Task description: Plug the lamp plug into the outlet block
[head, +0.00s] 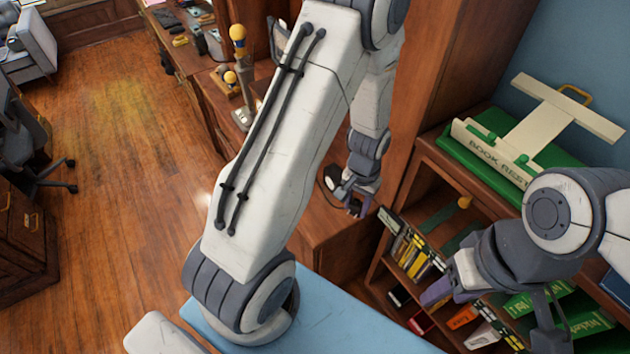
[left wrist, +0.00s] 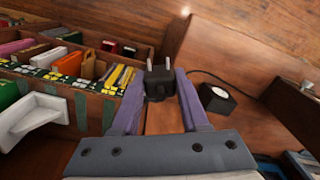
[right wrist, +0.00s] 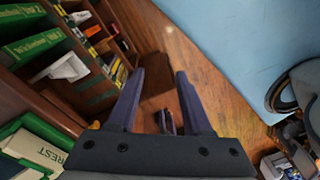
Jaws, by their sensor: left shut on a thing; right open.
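The black lamp plug (left wrist: 159,82) is held between the fingertips of my left gripper (left wrist: 158,92). Its two metal prongs point away from the gripper, upward in the left wrist view. A black block with a pale face (left wrist: 216,97), which looks like the outlet block, sits on the wood just right of the fingers, apart from the plug. A dark cable runs by it. In the head view my left gripper (head: 357,203) is low over the wooden cabinet top, the plug hardly visible. My right gripper (right wrist: 158,95) is open and empty, near the bookcase.
A bookcase (head: 425,175) with several books stands at the right, a green and cream book rest (head: 500,150) on top. A yellow-topped stand (head: 239,75) is on the cabinet behind my left arm. A blue surface (head: 335,325) lies in front.

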